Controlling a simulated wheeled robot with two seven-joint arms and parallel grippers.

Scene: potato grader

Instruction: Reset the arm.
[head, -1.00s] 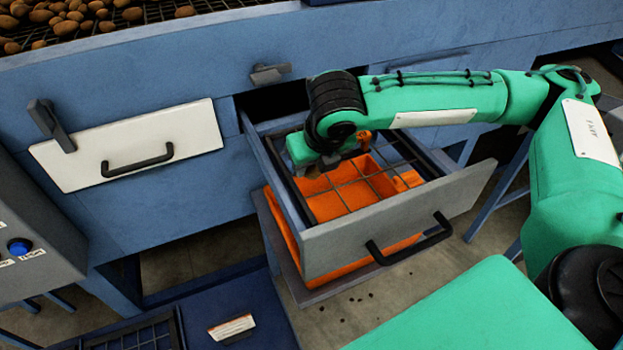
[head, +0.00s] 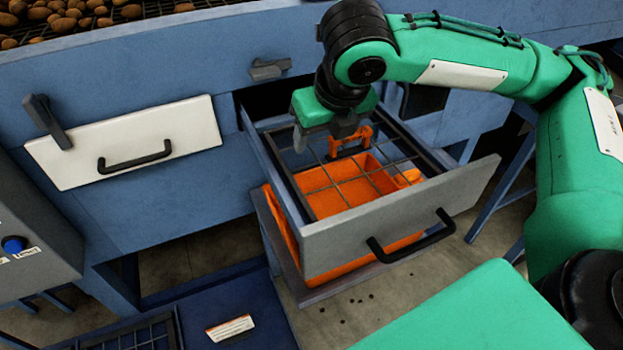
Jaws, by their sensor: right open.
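My right arm reaches in from the right, and its green and grey gripper (head: 322,142) hangs open and empty above the back of the pulled-out drawer (head: 400,212). A small orange bracket-like piece (head: 350,140) shows close by the gripper, over the drawer's wire grid (head: 352,178); whether they touch I cannot tell. Below the grid is an orange crate (head: 325,203). My left gripper is not in view.
A white panel with a black handle (head: 135,160) and a dark lever (head: 47,122) are on the blue machine front to the left. Potatoes (head: 65,15) lie on a mesh at the top left. A control box with a blue button (head: 14,245) stands at the left edge.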

